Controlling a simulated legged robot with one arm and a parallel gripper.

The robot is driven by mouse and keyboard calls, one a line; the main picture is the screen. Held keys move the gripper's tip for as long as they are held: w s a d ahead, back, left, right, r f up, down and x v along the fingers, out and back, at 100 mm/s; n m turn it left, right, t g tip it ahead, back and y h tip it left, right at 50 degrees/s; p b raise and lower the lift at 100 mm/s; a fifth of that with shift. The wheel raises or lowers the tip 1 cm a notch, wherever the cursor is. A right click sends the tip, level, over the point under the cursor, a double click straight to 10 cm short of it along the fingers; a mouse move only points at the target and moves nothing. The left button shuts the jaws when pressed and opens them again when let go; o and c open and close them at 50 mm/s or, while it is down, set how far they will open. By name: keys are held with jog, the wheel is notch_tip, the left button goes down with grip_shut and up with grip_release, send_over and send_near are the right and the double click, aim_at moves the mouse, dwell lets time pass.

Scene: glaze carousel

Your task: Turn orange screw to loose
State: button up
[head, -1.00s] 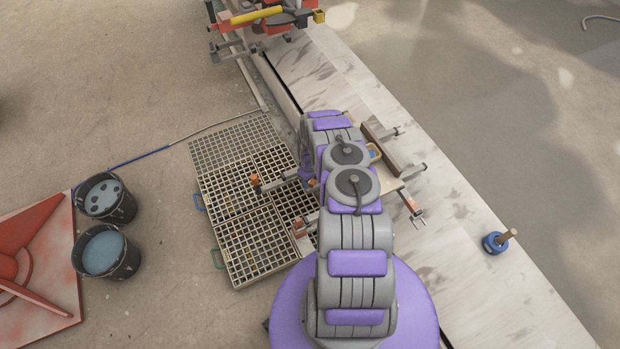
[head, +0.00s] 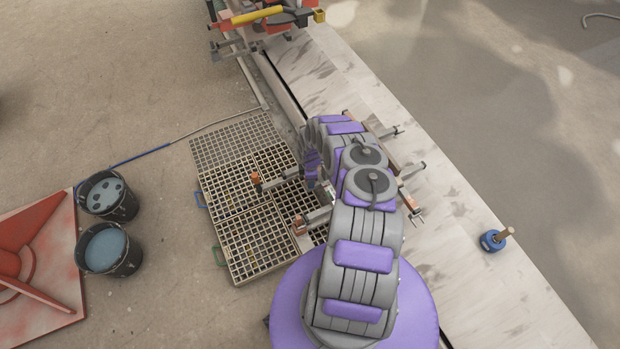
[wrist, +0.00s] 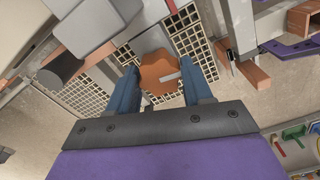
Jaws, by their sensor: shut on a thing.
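The orange screw (wrist: 155,68) has a lobed knob head with a pale bar-shaped mark on it, and it shows in the wrist view just ahead of my gripper. My gripper (wrist: 159,80) has two blue fingers, one on either side of the knob, and is shut on it. The pale mark points to the right in the wrist view. In the head view my own arm covers the place where the fingers meet the screw, and the screw's shank and the part it sits in are hidden.
Floor grates (head: 235,190) lie left of my arm, with two dark buckets (head: 107,249) (head: 108,197) beyond them. A pale marbled walkway (head: 480,275) runs along the right, carrying a blue-based object (head: 492,241). Metal bars with orange ends (head: 256,181) reach over the grates.

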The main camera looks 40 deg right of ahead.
jog(key=shift+d+n, duration=0.15)
jog(key=shift+n, duration=0.55)
jog(key=o, duration=1)
jog(key=shift+o, duration=0.2)
notch_tip(320, 180, up, 17)
jog(key=p, duration=0.4)
jog(key=shift+r, duration=0.15)
